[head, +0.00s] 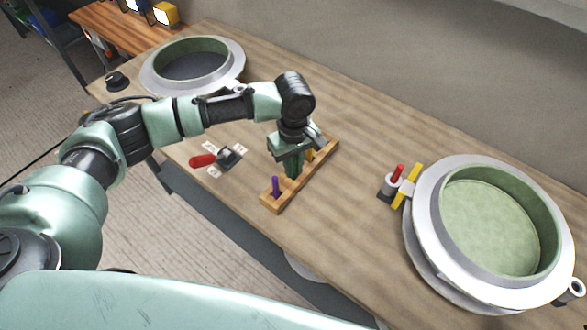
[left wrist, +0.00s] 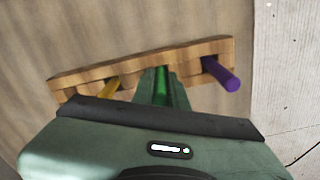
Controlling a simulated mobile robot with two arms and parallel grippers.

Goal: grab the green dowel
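The green dowel (left wrist: 161,85) stands in a wooden rack (head: 321,163), between a purple dowel (head: 275,187) and a yellow dowel (head: 309,155). My left gripper (head: 293,170) points down over the middle of the rack. In the left wrist view its two fingers (left wrist: 163,91) lie close along both sides of the green dowel and look shut on it. In the head view the fingers hide most of the green dowel. The purple dowel (left wrist: 222,75) and the yellow dowel (left wrist: 108,91) stand clear on either side. My right gripper is not in view.
A round mould (head: 193,66) lies at the back left, and a larger one (head: 489,235) at the right. Red and yellow pieces (head: 405,184) stand by the larger mould. The table between is bare.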

